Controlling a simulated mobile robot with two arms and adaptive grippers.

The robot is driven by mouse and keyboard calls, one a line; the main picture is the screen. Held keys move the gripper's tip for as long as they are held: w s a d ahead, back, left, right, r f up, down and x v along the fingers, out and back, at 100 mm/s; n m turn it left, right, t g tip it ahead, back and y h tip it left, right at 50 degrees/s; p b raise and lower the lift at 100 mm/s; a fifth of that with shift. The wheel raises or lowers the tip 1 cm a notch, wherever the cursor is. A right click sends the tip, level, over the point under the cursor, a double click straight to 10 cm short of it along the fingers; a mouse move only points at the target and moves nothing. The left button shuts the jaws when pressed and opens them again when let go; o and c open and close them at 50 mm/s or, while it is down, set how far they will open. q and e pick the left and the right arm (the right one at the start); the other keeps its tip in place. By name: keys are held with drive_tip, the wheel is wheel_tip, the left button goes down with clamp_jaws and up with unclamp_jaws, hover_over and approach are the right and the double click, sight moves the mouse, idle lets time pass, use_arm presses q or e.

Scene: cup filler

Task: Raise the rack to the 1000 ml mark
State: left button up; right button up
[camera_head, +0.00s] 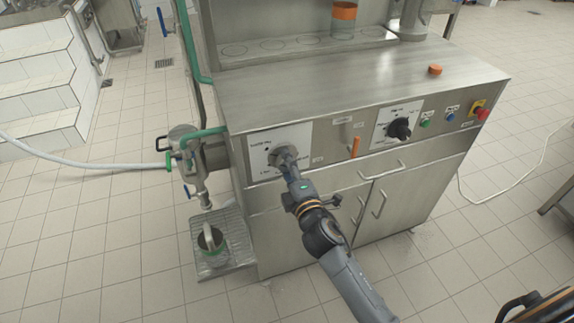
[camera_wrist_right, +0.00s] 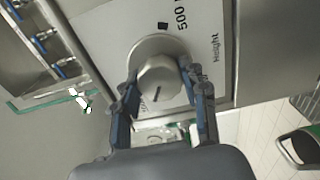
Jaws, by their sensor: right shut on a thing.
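A round grey metal knob (camera_head: 280,154) sits on a white plate on the machine's front. In the right wrist view, the knob (camera_wrist_right: 160,82) has a dark pointer line, and the plate around it reads "500" and "Height". My right gripper (camera_head: 285,158) is shut on this knob, with one finger on each side; it also shows in the wrist view (camera_wrist_right: 158,92). The ribbed metal rack (camera_head: 238,262) is at the lower left of the machine, under a nozzle (camera_head: 205,201). No 1000 ml mark is readable.
A black knob (camera_head: 399,129), an orange handle (camera_head: 355,147), a green button (camera_head: 425,123) and a red emergency button (camera_head: 482,114) are further right on the panel. Cabinet handles (camera_head: 380,203) stick out below. A white hose (camera_head: 90,163) comes in from the left.

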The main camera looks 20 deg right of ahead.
drive_tip(key=shift+m, duration=0.4)
drive_tip(key=o, duration=1.2)
drive_tip(key=shift+c, duration=0.2)
drive_tip(key=shift+s, duration=0.1)
drive_tip(key=s, duration=1.2)
drive_tip(key=shift+d, duration=0.2)
drive_tip(key=shift+w, duration=0.1)
